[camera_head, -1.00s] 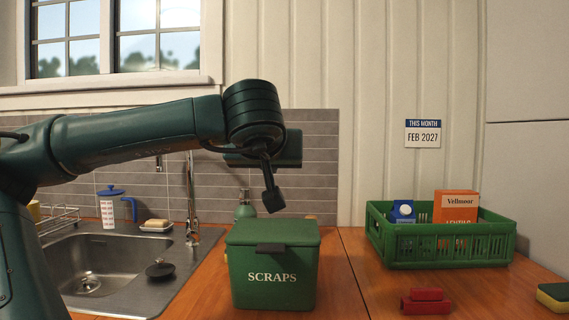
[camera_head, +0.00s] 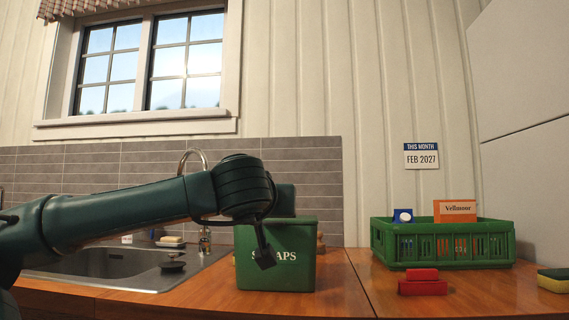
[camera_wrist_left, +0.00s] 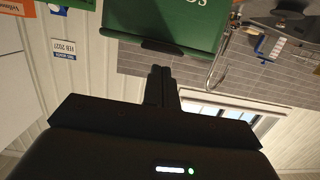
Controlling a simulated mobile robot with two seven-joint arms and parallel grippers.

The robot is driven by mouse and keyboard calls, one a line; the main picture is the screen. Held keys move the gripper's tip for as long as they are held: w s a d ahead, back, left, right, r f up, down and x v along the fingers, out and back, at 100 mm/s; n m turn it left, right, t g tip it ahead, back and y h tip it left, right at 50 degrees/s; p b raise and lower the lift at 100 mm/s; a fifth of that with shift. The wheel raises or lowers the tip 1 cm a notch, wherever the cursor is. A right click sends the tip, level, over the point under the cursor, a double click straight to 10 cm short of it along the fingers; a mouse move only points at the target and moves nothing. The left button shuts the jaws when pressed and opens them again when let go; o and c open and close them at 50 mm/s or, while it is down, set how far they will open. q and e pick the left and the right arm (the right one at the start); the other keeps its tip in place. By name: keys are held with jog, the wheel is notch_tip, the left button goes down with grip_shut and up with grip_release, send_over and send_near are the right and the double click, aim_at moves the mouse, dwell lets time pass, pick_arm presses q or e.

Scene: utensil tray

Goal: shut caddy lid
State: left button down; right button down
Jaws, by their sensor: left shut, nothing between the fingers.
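The green caddy (camera_head: 298,275) with white lettering stands on the wooden counter in the head view. Its lid (camera_wrist_left: 121,35) appears down, with its dark front tab (camera_wrist_left: 162,47) at the rim in the upside-down wrist view. The top of the lid is too edge-on to see. My left gripper (camera_head: 265,258) is shut and empty, overlapping the caddy's lettering in the head view. In the wrist view its closed fingers (camera_wrist_left: 160,72) point toward the tab with a small gap. My right gripper is not in view.
A green crate (camera_head: 440,257) with a carton and an orange box stands at right. Red blocks (camera_head: 422,284) lie before it, and a sponge (camera_head: 555,280) is at the far right. A sink (camera_head: 110,264) with a tap is behind my left arm.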

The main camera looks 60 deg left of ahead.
pick_arm(q)
notch_tip(320, 180, down, 2)
jog(key=shift+d+f+b, duration=0.1)
jog(key=shift+f+b, duration=0.1)
jog(key=shift+b, duration=0.55)
jog(key=shift+s+d+f, duration=0.1)
jog(key=shift+f, duration=0.25)
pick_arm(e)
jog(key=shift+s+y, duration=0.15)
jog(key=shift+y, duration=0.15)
pick_arm(q)
jog(key=shift+f, duration=0.1)
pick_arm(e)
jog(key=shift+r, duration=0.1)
pick_arm(q)
jog(key=shift+r, duration=0.3)
notch_tip(320, 180, up, 5)
jog(key=p, duration=0.4)
jog(key=s+d+f, duration=0.3)
jog(key=s+d, duration=0.3)
jog(key=d, duration=0.1)
jog(key=shift+d+f, duration=0.3)
jog(key=shift+f, duration=0.05)
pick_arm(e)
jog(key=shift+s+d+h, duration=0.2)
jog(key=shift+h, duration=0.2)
